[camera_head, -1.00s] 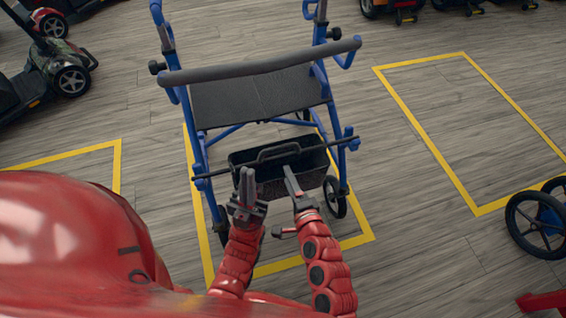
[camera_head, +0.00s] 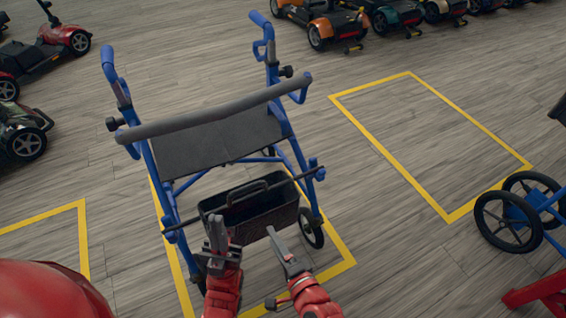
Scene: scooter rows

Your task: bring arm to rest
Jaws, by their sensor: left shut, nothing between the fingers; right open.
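My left gripper (camera_head: 217,238) is at the bottom middle of the head view, upright in front of the rollator's basket. It is shut and empty. My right gripper (camera_head: 280,246) is just right of it, at the basket's lower right. It is open and holds nothing. My red arms come in from the bottom edge. A blue rollator (camera_head: 297,155) with a grey backrest bar and dark seat stands in front of me. Its black basket (camera_head: 255,215) hangs low at the front. I cannot tell whether either gripper touches the basket.
The rollator stands in a yellow-outlined bay (camera_head: 338,247). An empty yellow bay (camera_head: 425,140) lies to the right. A blue wheeled frame (camera_head: 535,213) is at the right edge. Scooters (camera_head: 330,22) line the back, with more (camera_head: 22,138) at the left. Grey floor between is clear.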

